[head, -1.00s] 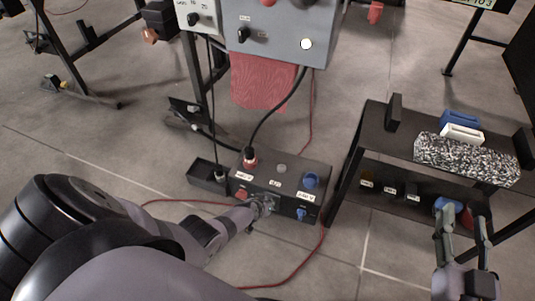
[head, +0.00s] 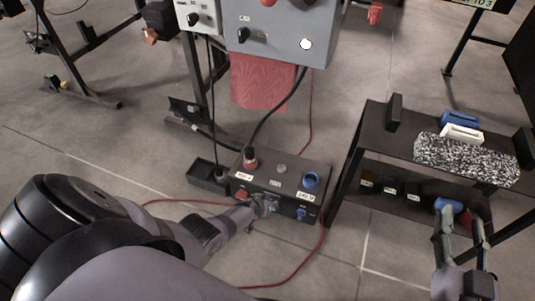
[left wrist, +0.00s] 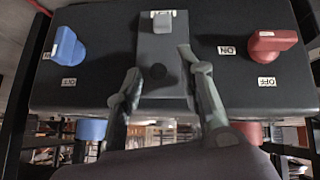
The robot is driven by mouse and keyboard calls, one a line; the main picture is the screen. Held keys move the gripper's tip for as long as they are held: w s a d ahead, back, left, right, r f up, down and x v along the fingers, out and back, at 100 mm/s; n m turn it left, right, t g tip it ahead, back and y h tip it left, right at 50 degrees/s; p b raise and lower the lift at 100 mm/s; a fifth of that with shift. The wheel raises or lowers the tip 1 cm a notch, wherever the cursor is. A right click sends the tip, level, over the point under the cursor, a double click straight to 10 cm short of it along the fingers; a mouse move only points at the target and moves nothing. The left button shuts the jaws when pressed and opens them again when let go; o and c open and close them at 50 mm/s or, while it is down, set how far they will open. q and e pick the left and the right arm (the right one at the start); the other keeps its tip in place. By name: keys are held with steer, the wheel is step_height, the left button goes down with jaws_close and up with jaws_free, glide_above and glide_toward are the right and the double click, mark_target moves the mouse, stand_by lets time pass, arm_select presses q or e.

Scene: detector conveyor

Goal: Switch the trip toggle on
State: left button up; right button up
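A black control box (head: 270,177) stands on the floor in the head view. In the left wrist view, its face (left wrist: 102,35) carries a grey plate with a small light grey toggle (left wrist: 162,22) in the middle. A red switch (left wrist: 270,42) with ON and OFF labels is on the right, and a blue switch (left wrist: 68,45) is on the left. I cannot read which one is labelled trip. My left gripper (left wrist: 158,62) has its fingers apart in front of the plate, below the toggle, with nothing between them. My right gripper (head: 461,217) is open and empty at the right.
A black shelf rack (head: 352,165) stands right of the box, with a speckled block (head: 465,158) on top. My right gripper is close to its lower shelf. A grey panel (head: 275,38) is behind the box. A red cable (head: 298,268) lies on the floor.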

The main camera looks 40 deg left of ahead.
arm_select(q)
steer(key=shift+d, duration=0.1)
steer(key=v, duration=0.7)
steer(key=shift+s+r, duration=0.15)
steer(key=shift+r, duration=0.1)
stand_by(0.4)
stand_by(0.5)
